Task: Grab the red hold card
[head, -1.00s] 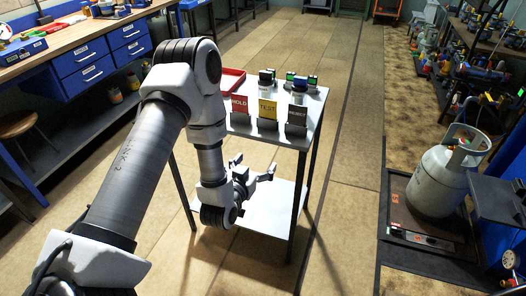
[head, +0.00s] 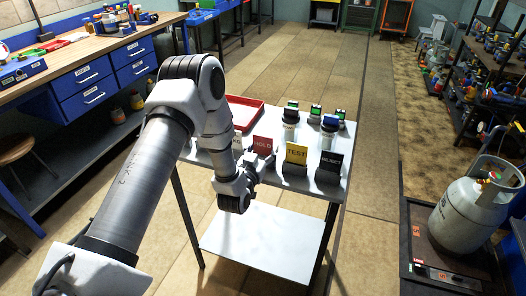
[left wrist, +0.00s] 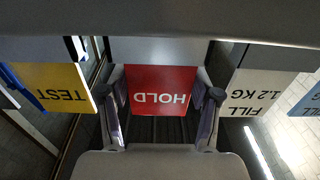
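The red hold card (head: 263,146) stands upright in a dark holder at the front of the small white table (head: 215,160). In the left wrist view the red card (left wrist: 160,82) appears upside down with white HOLD lettering. My left gripper (head: 251,162) is at the table's front edge, right at this card. In the wrist view its two fingers (left wrist: 161,100) are spread, one on each side of the card, with small gaps showing. The gripper is open. My right gripper is not in view.
The yellow TEST card (head: 296,154) and dark REJECT card (head: 331,161) stand to the right. A white FILL card (left wrist: 257,92) is on the other side. Jars and small devices stand behind, beside a red tray (head: 245,112). A gas cylinder (head: 468,215) is far right.

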